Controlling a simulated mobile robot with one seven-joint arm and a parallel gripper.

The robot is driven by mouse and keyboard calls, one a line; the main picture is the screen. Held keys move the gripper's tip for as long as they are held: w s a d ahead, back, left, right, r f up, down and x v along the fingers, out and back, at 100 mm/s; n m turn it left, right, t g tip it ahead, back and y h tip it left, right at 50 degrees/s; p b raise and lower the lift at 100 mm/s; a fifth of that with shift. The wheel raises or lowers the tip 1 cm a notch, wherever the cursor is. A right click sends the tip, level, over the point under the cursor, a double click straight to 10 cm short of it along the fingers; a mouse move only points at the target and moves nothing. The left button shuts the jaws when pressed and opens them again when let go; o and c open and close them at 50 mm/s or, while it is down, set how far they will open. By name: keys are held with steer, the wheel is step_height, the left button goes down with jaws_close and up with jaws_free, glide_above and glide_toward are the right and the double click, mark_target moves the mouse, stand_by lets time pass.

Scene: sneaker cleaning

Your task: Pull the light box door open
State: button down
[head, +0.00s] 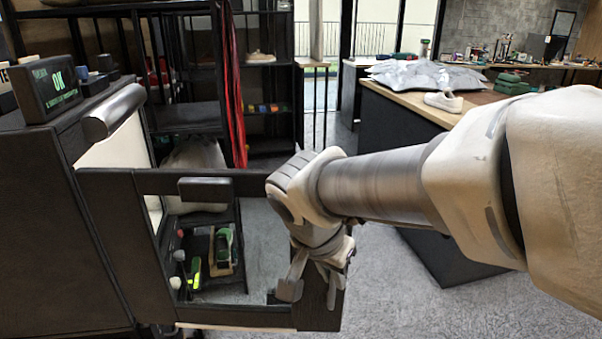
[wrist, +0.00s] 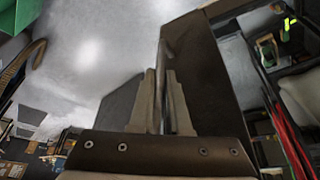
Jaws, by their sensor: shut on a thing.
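The light box (head: 50,230) stands at the left, a dark cabinet with a pale interior showing past its front edge. Its dark-framed door (head: 215,317) stands out from the box, with a see-through window in the middle. My gripper (head: 312,275) is at the door's right end, pointing down. In the wrist view my gripper (wrist: 162,110) has its fingers shut on a thin upright dark part of the door (wrist: 166,75). Whether that is the handle or the frame edge I cannot tell.
Brushes (head: 224,245) on a dark low rack show through the door's window. A lit "OK" display (head: 55,88) sits on the box. A counter (head: 400,95) with a white shoe (head: 443,101) stands behind my arm. Open grey floor (head: 390,300) lies right of the door.

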steer(key=shift+s, duration=0.2)
steer(key=c, duration=0.9)
jaws_free()
steer(key=p+v, duration=0.4)
steer(key=v, duration=1.3)
steer(key=shift+a+r, duration=0.15)
steer(key=shift+r, duration=0.05)
steer(key=shift+s+d+r+n+t+y+p, duration=0.4)
steer(key=shift+s+d+n+p, duration=0.4)
steer(key=shift+d+n+p, duration=0.75)
steer(key=shift+s+d+r+n+t+y+p, duration=0.25)
steer(key=shift+s+d+r+n+y+p, duration=0.45)
steer(key=shift+d+p, duration=1.45)
steer(key=shift+s+d+r+n+t+y+p, duration=0.15)
steer(key=shift+s+d+n+t+y+p, duration=0.2)
steer(key=shift+s+d+n+p, duration=1)
